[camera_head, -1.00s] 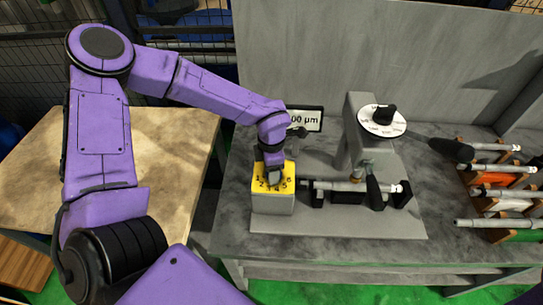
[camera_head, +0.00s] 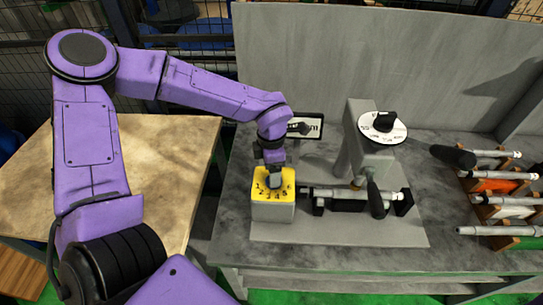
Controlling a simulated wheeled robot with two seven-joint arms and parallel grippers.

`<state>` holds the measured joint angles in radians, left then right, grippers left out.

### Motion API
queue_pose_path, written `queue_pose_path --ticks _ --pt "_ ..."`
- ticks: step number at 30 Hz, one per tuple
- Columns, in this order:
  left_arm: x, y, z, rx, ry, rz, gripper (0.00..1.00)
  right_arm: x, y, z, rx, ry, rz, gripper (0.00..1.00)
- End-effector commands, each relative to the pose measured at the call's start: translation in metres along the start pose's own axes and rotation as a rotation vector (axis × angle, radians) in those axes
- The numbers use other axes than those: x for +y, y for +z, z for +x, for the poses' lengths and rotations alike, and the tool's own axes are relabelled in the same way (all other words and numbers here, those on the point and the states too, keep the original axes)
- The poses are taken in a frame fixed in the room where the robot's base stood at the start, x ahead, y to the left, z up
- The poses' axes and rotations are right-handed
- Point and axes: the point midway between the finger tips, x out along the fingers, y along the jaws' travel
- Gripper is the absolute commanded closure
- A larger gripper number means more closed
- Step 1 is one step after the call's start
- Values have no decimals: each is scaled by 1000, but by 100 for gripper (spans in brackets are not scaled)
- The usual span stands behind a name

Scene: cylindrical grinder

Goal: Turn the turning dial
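The yellow dial box (camera_head: 273,208), with a yellow top marked with black numbers and a grey knob in its middle, stands at the left end of the grinder's grey base plate. My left gripper (camera_head: 275,180) points down at the knob, with its fingertips at or around it. The fingers are small and partly hidden by the wrist, so I cannot tell whether they grip the knob. A second dial (camera_head: 382,127), white with a black knob, sits on top of the grinder's column, apart from my gripper. My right gripper is not in view.
A small display (camera_head: 309,125) stands behind the yellow box, partly covered by my wrist. A metal shaft (camera_head: 345,193) lies across black supports right of the box. Several shafts rest on a rack (camera_head: 510,185) at the right. A wooden table (camera_head: 165,165) is at the left.

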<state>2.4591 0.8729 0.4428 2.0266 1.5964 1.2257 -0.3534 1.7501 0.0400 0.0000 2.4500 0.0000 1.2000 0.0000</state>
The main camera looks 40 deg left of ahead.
Motion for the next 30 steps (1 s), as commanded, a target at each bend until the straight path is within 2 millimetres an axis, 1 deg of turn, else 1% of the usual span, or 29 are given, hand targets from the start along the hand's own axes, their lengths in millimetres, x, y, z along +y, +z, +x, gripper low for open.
queue_pose_path --ticks 1,3,6,10,14,30 --pt "1 1 -11 -7 4 -1 23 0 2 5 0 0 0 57" --pt "1 1 -28 -6 4 -1 23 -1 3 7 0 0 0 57" --pt "1 1 -48 -5 4 0 23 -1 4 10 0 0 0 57" --pt "1 0 -64 -3 2 0 23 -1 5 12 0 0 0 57" --pt "0 0 -69 -1 0 0 23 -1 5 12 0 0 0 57" --pt "0 0 -68 -1 0 1 23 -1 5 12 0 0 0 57"
